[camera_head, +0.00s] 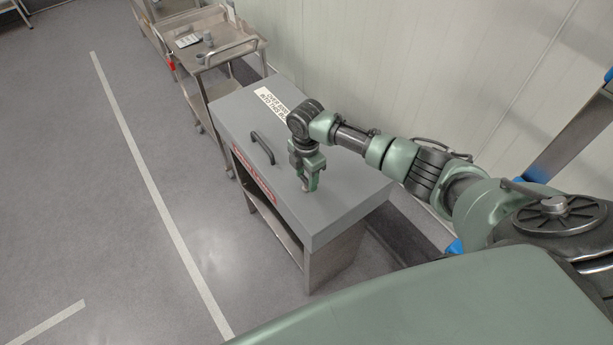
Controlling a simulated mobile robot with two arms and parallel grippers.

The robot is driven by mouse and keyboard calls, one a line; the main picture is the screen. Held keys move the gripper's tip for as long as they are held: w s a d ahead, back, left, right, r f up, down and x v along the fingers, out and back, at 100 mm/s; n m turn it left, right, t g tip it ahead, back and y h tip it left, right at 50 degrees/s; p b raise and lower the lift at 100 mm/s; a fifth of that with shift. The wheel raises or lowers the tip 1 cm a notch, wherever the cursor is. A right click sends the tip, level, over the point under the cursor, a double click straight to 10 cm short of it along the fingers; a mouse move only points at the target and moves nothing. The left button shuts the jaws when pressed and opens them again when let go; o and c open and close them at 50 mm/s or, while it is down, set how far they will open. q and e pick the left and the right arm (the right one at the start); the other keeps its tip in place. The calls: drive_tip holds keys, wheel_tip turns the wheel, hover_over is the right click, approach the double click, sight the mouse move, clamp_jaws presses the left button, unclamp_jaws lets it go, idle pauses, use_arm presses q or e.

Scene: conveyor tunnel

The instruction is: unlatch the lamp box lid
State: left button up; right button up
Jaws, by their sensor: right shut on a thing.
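The lamp box (320,239) is a grey box with a flat grey lid, standing on a metal stand near the wall. A black bar handle (263,147) rises from the lid near its front edge. My right gripper (309,187) points down over the lid, right of the handle and close to the front edge. It is shut on a small part at the lid, likely the latch, which the fingers mostly hide. The lid lies flat and looks closed. My left gripper is not in view.
A white label (271,103) lies at the lid's far end, and a red strip (254,174) runs along the front. A metal cart (218,62) with small items stands beyond the box. A pale wall (400,60) is behind. The floor at left is clear.

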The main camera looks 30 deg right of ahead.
sight(306, 179)
idle(0.5)
drive_tip(key=o, duration=1.4)
drive_tip(key=shift+c, duration=0.2)
drive_tip(key=shift+r+b, duration=0.8)
drive_tip(key=shift+r, duration=3.15)
